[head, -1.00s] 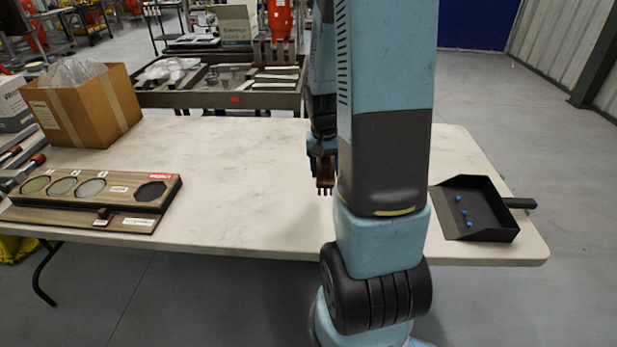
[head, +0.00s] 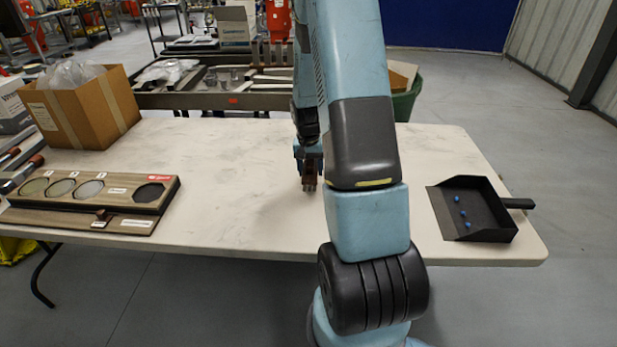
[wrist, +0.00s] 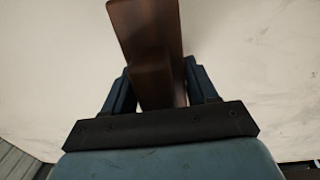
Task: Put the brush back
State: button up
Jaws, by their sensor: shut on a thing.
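My gripper (head: 308,158) is shut on the brush (head: 309,182), a brown wooden piece with short prongs or bristle tufts showing at its lower end in the head view. In the wrist view the brush's brown wooden body (wrist: 146,35) sits between the two blue fingers of my gripper (wrist: 158,88) and points away from the palm. The brush is over the middle of the white table (head: 240,220). I cannot tell whether its lower end touches the top. My arm hides part of the table behind it.
A wooden board (head: 60,215) with round insets and labels lies at the table's left. A black dustpan (head: 490,233) with several blue bits sits at the right. A cardboard box (head: 75,115) stands back left, and a grey tool tray (head: 215,101) is beyond the table. The table's centre-left is clear.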

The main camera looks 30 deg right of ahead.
jog(key=shift+w+f, duration=0.3)
jog(key=shift+f, duration=1.55)
jog(key=shift+f, duration=0.1)
jog(key=o, duration=1.1)
